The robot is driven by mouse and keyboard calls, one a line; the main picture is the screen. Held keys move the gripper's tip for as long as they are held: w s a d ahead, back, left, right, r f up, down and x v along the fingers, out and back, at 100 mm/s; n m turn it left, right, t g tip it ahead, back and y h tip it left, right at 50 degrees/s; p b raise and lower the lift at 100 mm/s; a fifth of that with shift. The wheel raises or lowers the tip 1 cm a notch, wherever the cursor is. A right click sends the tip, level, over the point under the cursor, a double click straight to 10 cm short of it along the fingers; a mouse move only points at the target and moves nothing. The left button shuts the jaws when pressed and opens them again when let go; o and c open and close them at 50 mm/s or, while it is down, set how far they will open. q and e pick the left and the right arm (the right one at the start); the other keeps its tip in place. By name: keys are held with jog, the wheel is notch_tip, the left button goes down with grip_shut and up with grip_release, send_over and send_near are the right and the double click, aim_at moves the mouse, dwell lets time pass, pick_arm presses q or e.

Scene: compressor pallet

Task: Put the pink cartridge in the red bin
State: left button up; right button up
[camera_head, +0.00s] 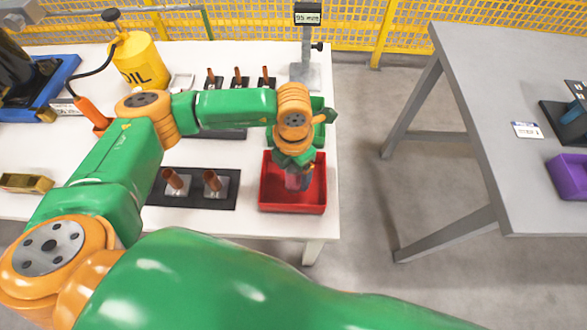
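The red bin (265,199) sits at the right end of the white table. My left gripper (298,183) points down into the bin from above. A small pinkish thing, which looks like the pink cartridge (291,183), shows at the fingertips, inside the bin's outline. The wrist and fingers partly hide it. I cannot tell whether the fingers grip it or whether it touches the bin floor. My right gripper is not in view.
A black tray with two copper-topped pieces (206,202) lies left of the bin. A label stand (305,72) rises behind it. A yellow oil can (140,62) stands back left. A grey table (490,80) with a purple bin (568,176) stands right, across a floor gap.

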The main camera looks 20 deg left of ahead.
pick_arm(q)
jog(key=shift+r, duration=0.1)
notch_tip(320, 180, up, 12)
jog(key=shift+r, duration=0.1)
dwell(0.4)
